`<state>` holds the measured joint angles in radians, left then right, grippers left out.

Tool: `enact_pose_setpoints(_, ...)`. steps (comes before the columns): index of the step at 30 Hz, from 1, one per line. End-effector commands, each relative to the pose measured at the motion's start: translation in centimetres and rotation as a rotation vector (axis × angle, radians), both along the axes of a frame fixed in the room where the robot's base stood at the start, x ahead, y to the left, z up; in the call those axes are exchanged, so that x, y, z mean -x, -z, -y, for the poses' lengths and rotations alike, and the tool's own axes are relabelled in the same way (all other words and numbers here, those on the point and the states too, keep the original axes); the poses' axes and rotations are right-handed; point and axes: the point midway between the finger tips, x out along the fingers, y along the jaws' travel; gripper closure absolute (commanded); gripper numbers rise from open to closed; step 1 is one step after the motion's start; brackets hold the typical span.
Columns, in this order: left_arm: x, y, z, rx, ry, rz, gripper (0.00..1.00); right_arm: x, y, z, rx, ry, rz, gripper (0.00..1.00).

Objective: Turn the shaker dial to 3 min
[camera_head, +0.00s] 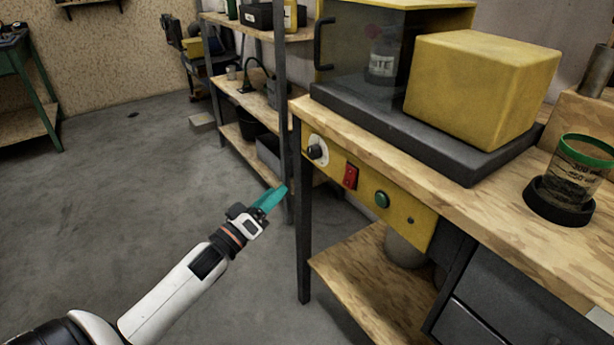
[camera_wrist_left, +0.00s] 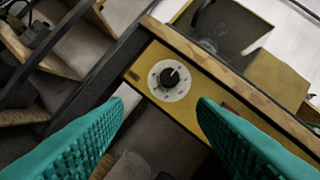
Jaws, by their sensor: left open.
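The shaker dial (camera_head: 316,151) is a black knob on a round white scale, at the left end of the yellow control panel (camera_head: 408,223) under the bench top. In the left wrist view the dial (camera_wrist_left: 170,78) shows with tick marks around it; the numbers are too small to read. A pale pointer line on the knob points up and slightly right there. My left gripper (camera_head: 277,196) is in front of the panel, left of and below the dial, apart from it. Its teal fingers (camera_wrist_left: 160,125) are spread open with nothing between them. My right gripper is not in view.
A red switch (camera_head: 351,176) and a green button (camera_head: 382,200) sit right of the dial. The yellow and dark shaker machine (camera_head: 484,90) stands on the bench above. A green-rimmed jar (camera_head: 575,170) stands at right. Shelving (camera_head: 262,105) is behind; open floor lies at left.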

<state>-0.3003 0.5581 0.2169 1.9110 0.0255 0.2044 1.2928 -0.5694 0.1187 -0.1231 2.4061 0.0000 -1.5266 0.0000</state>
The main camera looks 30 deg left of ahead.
Motion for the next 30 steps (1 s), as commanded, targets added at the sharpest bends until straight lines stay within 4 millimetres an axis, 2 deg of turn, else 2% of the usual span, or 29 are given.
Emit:
enact_pose_setpoints(4,-0.3,-1.5,0.6,0.014,0.027,0.035,0.48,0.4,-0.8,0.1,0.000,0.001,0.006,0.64)
enact_pose_setpoints(7,-1.5,-1.9,0.7,0.016,0.027,0.036,0.48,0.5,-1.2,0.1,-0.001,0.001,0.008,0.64)
enact_pose_setpoints(15,-6.5,-3.5,1.4,0.014,0.026,0.036,0.48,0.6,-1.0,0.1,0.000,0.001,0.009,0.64)
enact_pose_setpoints(21,-9.5,-4.3,1.8,0.015,0.024,0.033,0.48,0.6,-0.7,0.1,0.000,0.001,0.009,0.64)
enact_pose_setpoints(30,-11.1,-4.8,2.1,0.014,0.024,0.030,0.48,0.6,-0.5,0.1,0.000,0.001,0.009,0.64)
